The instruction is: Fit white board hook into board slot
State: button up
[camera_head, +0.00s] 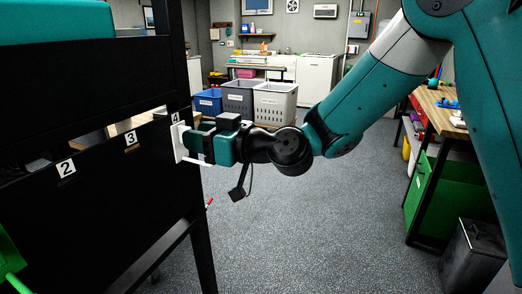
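The white board hook (178,143) is a flat upright white plate with a thin prong low on its right. It is at the right part of the black board (100,160), near the number 4 label. My gripper (187,140) reaches in from the right and is shut on the hook. The black board carries white number labels 2 (66,167), 3 (130,138) and 4 (174,118). The hook's back side and the slot behind it are hidden, so I cannot tell whether the hook touches the board or sits in a slot.
A black upright post (178,50) and leg frame the board's right side. A green object (8,255) shows at the lower left. Blue, grey and white baskets (275,103) stand behind. A workbench with a green bin (440,200) is at right. The middle floor is clear.

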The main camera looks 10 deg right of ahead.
jog(key=b+v, duration=0.5)
jog(key=v, duration=0.9)
jog(key=shift+s+d, duration=0.25)
jog(key=shift+d, duration=0.1)
jog(key=s+a+f+g+h+p, duration=0.25)
jog(key=s+a+g+p, duration=0.2)
jog(key=s+g, duration=0.35)
jog(key=s+d+m+g+h+p, duration=0.3)
jog(key=s+d+h, duration=0.3)
jog(key=s, duration=0.4)
jog(key=shift+d+h+p, duration=0.35)
jog(key=shift+h+p, duration=0.3)
jog(key=shift+p, duration=0.2)
